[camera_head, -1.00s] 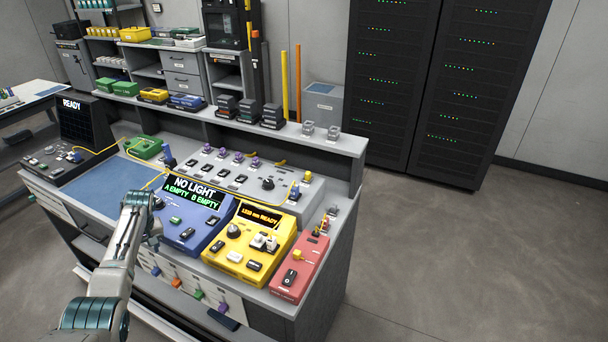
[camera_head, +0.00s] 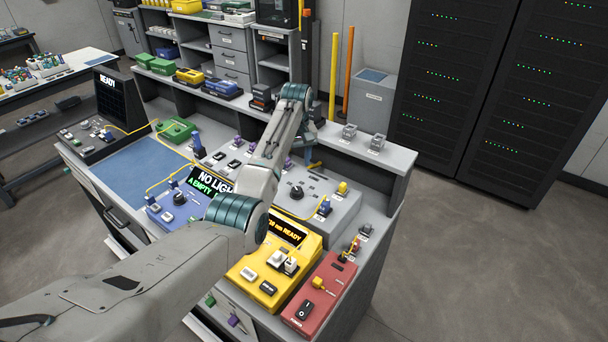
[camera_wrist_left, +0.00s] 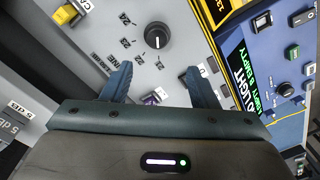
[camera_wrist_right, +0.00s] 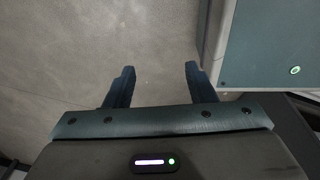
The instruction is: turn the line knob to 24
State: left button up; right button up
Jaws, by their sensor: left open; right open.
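The line knob (camera_head: 296,192) is a round black dial on the grey panel. It also shows in the left wrist view (camera_wrist_left: 157,38), with a white pointer mark towards the lower side of the picture. In the head view my left arm reaches across the bench to the panel. My right gripper (camera_wrist_right: 160,70) is open and empty over the floor.
A blue unit (camera_head: 168,215) reading NO LIGHT, a yellow unit (camera_head: 247,273) and a red unit (camera_head: 327,290) stand in front of the panel. A yellow cable and purple connectors lie near. A grey shelf edge (camera_head: 350,150) runs behind.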

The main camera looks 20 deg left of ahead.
aim_at(297, 189)
pick_arm(q)
jog(key=f, duration=0.1)
jog(key=f+p, duration=0.1)
jog(key=s+f+p, duration=0.1)
jog(key=f, duration=0.1)
jog(key=shift+s+d, duration=0.1)
jog(key=shift+d, duration=0.2)
jog(key=f, duration=0.3)
jog(key=shift+w+f, duration=0.2)
jog(key=shift+f, duration=0.15)
jog(key=shift+w+f, duration=0.15)
jog(key=shift+f, duration=0.95)
jog(key=shift+c, duration=0.6)
jog(key=c, duration=0.9)
jog(key=shift+o, duration=0.2)
pick_arm(e)
jog(key=shift+s+a+r, duration=0.15)
jog(key=shift+s+r, duration=0.8)
jog(key=shift+r, duration=0.25)
